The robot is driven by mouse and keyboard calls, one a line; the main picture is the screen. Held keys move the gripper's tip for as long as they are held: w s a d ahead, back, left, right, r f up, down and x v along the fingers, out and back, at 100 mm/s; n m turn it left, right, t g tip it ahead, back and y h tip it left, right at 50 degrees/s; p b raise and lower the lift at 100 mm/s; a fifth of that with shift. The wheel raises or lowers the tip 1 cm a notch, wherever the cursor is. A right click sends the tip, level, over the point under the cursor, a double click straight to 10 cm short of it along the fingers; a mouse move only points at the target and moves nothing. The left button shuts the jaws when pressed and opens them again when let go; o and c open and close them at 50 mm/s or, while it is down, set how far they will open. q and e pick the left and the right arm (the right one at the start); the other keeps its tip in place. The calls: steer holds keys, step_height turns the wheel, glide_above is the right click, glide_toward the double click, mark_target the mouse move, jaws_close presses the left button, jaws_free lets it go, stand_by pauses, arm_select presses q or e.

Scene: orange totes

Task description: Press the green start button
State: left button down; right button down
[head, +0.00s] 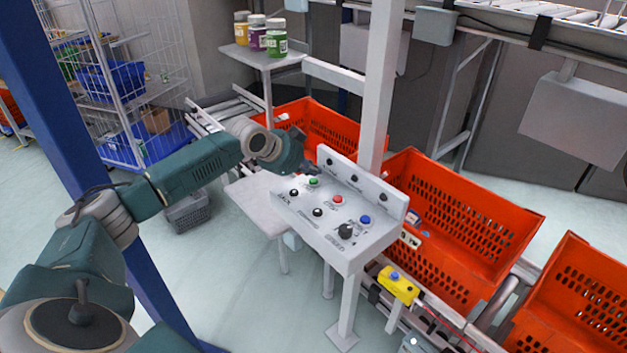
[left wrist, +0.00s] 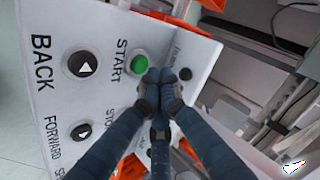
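The green start button (head: 313,183) sits near the back edge of the white control panel (head: 345,243). In the left wrist view the green button (left wrist: 140,64) lies beside the word START. My left gripper (head: 312,170) is over the back of the panel, close to the button. In the left wrist view the left gripper (left wrist: 160,77) has its fingertips together, with nothing between them. The tips appear just to the right of the button; I cannot tell whether they touch it. My right gripper is not in view.
The panel also has a red button (head: 338,199), a blue button (head: 365,220), black buttons and a dark knob (head: 345,231). A raised back plate (head: 362,180) borders it. Orange totes (head: 455,225) stand behind and to the right. A yellow button box (head: 398,284) is below.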

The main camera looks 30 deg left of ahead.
mark_target(312, 182)
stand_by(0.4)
arm_select(q)
steer(key=shift+f, duration=0.35)
steer(key=shift+f, duration=0.55)
stand_by(0.8)
steer(key=shift+r+p, duration=0.9)
step_height(312, 182, up, 5)
steer(key=p, duration=0.5)
steer(key=shift+r, duration=0.1)
